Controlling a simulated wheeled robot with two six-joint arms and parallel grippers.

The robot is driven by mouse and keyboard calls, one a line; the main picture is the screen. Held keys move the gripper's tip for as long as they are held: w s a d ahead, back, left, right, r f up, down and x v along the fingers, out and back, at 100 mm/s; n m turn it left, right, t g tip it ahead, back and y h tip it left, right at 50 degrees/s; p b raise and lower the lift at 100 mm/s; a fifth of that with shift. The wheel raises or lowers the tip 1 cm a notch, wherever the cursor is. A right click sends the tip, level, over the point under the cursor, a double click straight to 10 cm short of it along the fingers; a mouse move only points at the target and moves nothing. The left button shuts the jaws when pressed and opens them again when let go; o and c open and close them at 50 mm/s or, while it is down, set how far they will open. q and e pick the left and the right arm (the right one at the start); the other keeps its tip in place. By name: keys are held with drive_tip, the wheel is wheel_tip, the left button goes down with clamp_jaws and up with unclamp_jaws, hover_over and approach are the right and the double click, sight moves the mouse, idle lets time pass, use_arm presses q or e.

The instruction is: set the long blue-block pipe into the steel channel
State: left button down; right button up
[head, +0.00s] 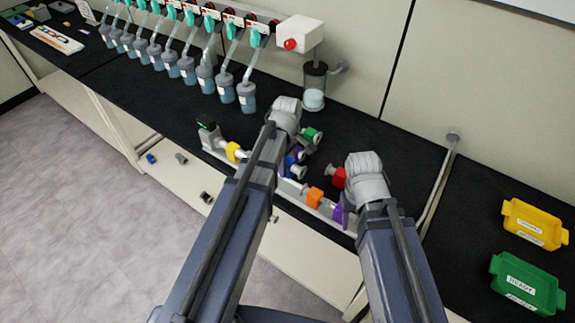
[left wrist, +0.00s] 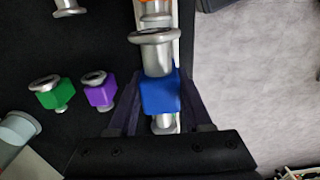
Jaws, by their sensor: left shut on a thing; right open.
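My left gripper (head: 292,172) is shut on the blue-block pipe (left wrist: 160,92), with its dark purple fingers on either side of the blue block. The pipe's silver flange points away from the gripper in the left wrist view. In the head view its blue block (head: 291,164) shows beside my left wrist. The pale steel channel (head: 214,154) runs along the bench's front edge, and the pipe is lined up over it. I cannot tell whether they touch. An orange-block pipe (head: 314,197) and a yellow-block pipe (head: 236,152) lie along the channel. My right gripper (head: 341,215) is open near the channel's right end.
Green-block (left wrist: 50,95), purple-block (left wrist: 100,92) and red-block (head: 338,177) pipes stand on the black bench close by. Several bottles (head: 225,85) line the back. Yellow (head: 535,222) and green (head: 527,284) bins sit at right. Small parts (head: 151,158) lie on the lower shelf.

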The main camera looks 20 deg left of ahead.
use_arm(q)
drive_tip(key=shift+f+b, duration=4.05)
drive_tip(key=shift+f, duration=0.1)
use_arm(e)
drive_tip(key=shift+f, duration=4.1)
use_arm(q)
drive_tip(key=shift+c, duration=1.2)
unclamp_jaws()
drive_tip(key=shift+r, duration=0.1)
wheel_tip(320, 180, up, 8)
drive_tip(key=p, duration=0.7)
drive_tip(key=shift+p, duration=0.4)
use_arm(e)
wheel_tip(320, 180, up, 8)
